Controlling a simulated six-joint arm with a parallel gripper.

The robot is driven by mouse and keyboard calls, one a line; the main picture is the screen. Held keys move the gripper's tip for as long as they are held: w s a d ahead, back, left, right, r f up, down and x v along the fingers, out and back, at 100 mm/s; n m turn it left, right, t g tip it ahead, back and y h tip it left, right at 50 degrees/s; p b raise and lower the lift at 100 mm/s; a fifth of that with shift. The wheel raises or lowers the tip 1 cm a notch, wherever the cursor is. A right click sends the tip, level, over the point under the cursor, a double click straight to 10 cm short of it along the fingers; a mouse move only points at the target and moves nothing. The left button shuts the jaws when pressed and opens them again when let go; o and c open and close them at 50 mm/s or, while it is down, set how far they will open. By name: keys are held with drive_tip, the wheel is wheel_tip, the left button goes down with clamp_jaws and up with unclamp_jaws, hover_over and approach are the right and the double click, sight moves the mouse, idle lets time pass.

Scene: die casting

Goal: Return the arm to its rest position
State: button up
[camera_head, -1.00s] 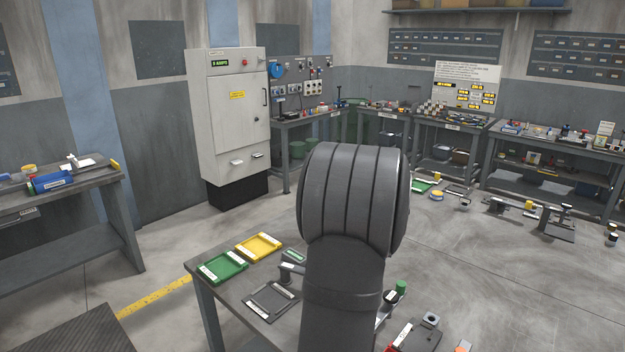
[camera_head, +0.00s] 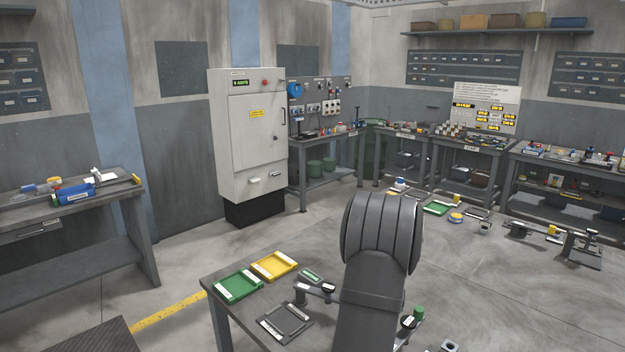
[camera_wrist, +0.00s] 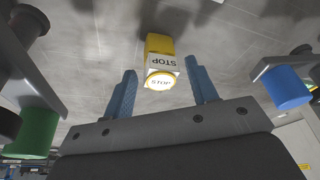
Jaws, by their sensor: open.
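My gripper (camera_wrist: 162,93) shows in the wrist view with its two blue fingers apart and nothing between them. A yellow STOP block with a round button (camera_wrist: 160,62) appears beyond the fingertips, apart from them. In the head view my arm rises in front of the near table (camera_head: 225,318), and my gripper is hidden there.
A green tray (camera_head: 238,285), a yellow tray (camera_head: 274,265) and a dark grey tray (camera_head: 285,322) lie on the near table. A green-capped part (camera_head: 418,313) is right of my arm. A blue cylinder (camera_wrist: 287,88) and a green cylinder (camera_wrist: 36,132) flank my gripper in the wrist view.

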drive_tip(key=shift+r, duration=0.15)
drive_tip(key=v, duration=1.7)
drive_tip(key=x, duration=1.6)
drive_tip(key=shift+f, duration=0.45)
drive_tip(key=shift+w+d+r, duration=0.1)
drive_tip(key=shift+w+r, duration=0.15)
drive_tip(key=shift+s+r, duration=0.1)
drive_tip(key=shift+r, duration=2.6)
